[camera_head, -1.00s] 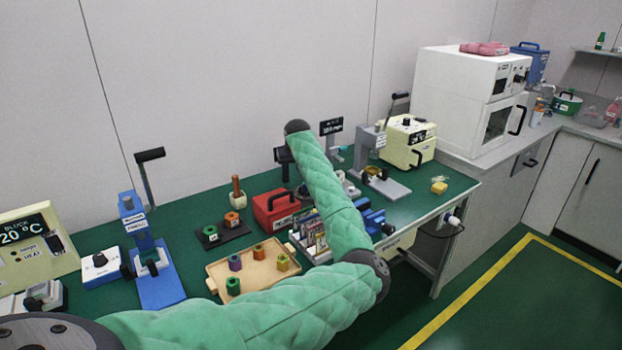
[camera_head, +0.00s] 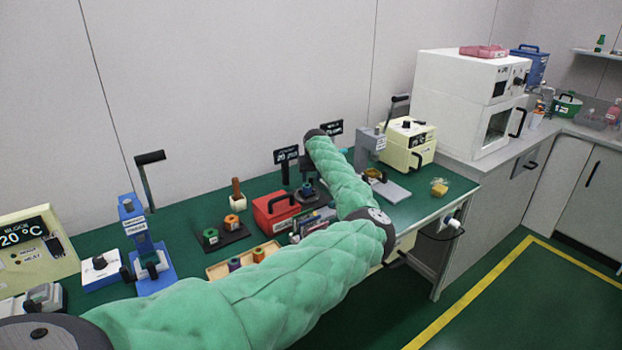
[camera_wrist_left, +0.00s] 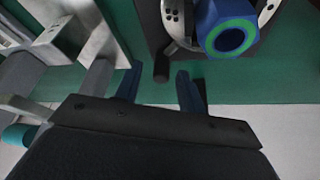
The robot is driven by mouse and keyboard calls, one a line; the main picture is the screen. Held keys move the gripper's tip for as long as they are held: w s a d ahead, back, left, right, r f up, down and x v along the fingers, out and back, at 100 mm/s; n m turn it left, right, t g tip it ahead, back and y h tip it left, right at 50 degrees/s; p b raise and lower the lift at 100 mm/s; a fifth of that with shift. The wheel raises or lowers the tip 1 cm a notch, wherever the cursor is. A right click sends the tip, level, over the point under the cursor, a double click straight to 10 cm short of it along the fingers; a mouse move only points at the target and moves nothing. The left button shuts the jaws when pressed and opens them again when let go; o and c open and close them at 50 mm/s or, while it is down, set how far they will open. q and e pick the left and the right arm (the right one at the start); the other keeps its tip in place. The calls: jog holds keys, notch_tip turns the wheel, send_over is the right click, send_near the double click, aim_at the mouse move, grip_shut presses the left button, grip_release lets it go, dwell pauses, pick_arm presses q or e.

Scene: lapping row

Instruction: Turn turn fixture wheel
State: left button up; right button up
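In the left wrist view, a silver disc (camera_wrist_left: 175,22) with small holes shows at the top, partly cut off, and may be the fixture wheel. A blue six-sided block with a green ring (camera_wrist_left: 229,38) sits in front of it. A short dark peg (camera_wrist_left: 162,71) sticks out below the disc. My left gripper (camera_wrist_left: 158,84) is open, its two blue fingers apart, with the peg just beyond and between the fingertips. No contact shows. My right gripper is not in view.
A pale grey metal fixture (camera_wrist_left: 75,45) stands close left of the fingers in the wrist view. On the green table are a red box (camera_head: 276,208), a wooden tray (camera_head: 218,270), a blue press (camera_head: 150,265) and a cream machine (camera_head: 408,146). The table's front right is mostly clear.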

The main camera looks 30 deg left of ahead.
pick_arm(q)
jog(key=shift+x, duration=0.8)
jog(key=shift+c, duration=0.4)
grip_shut()
